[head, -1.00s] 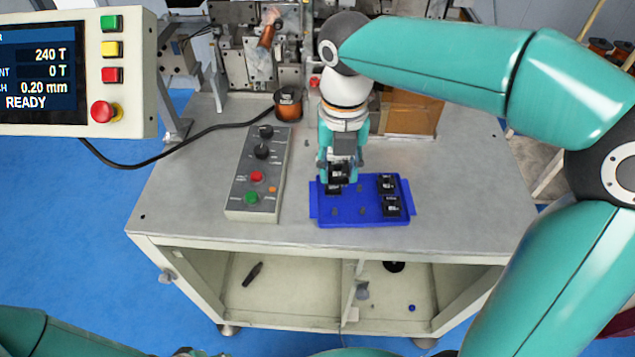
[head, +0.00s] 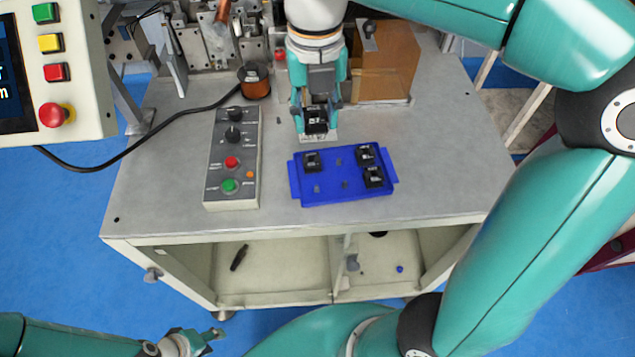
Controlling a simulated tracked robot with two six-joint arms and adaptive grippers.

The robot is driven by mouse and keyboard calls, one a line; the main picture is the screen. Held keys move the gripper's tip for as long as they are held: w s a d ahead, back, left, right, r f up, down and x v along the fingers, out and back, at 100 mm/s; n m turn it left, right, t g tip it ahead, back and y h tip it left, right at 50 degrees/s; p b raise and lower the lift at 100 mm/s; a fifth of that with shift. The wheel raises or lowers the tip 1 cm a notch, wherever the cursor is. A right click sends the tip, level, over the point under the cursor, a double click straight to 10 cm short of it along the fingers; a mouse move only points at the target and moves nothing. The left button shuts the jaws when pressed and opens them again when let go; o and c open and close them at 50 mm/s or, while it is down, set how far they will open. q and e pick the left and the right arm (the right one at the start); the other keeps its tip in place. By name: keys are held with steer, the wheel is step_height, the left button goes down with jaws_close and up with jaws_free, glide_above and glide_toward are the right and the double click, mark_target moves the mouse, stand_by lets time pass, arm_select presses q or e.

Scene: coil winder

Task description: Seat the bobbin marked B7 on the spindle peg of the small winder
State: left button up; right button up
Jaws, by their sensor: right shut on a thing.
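My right gripper (head: 317,118) reaches down from the top and is shut on a small black bobbin (head: 317,124) with a pale label. It holds the bobbin behind the blue tray (head: 335,197), near a pale patch on the bench. The label is too small to read as B7. Three similar black bobbins stay in the tray: one at the back left (head: 312,161) and two at the right (head: 366,154) (head: 374,178). My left gripper (head: 212,338) is low at the bottom edge, away from the bench; its jaw opening is unclear. I cannot make out the winder's spindle peg.
Metal machinery (head: 215,45) stands at the back, beside a copper wire spool (head: 254,82). A grey control box (head: 232,160) lies left of the tray, and a brown box (head: 385,65) stands behind right. A display panel (head: 75,75) fills the upper left. The bench's right side is clear.

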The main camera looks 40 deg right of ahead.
glide_above(317, 193)
step_height(317, 193, down, 16)
steer(key=shift+r, duration=0.15)
step_height(317, 193, down, 2)
steer(key=shift+f+p, duration=0.1)
steer(key=shift+p, duration=0.2)
steer(key=shift+f, duration=0.4)
steer(key=o, duration=0.3)
steer(key=shift+f, duration=0.2)
steer(key=o, duration=0.5)
